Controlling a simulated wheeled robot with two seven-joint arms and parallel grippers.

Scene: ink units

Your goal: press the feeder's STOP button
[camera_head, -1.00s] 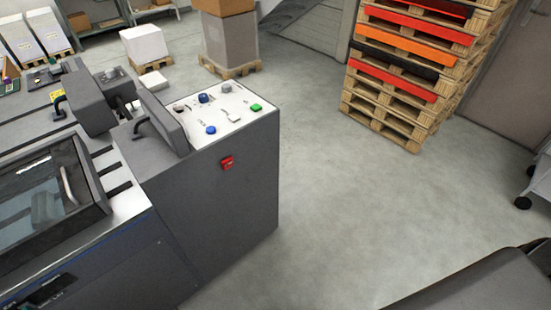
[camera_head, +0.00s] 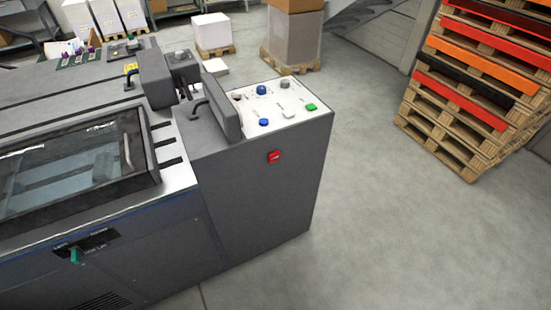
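The feeder is a grey machine (camera_head: 265,200) with a white control panel (camera_head: 290,98) on top of its right end. The panel carries a blue knob (camera_head: 261,90), a blue button (camera_head: 263,122), a green button (camera_head: 310,107) and grey controls (camera_head: 285,84). Labels are too small to read, so I cannot tell which one is STOP. Neither of my grippers shows in the head view.
A stack of pallets with red, orange and black boards (camera_head: 480,85) stands at the right. Boxes on a pallet (camera_head: 293,40) and a white paper stack (camera_head: 213,33) stand behind the machine. The grey floor (camera_head: 390,230) right of the machine is clear.

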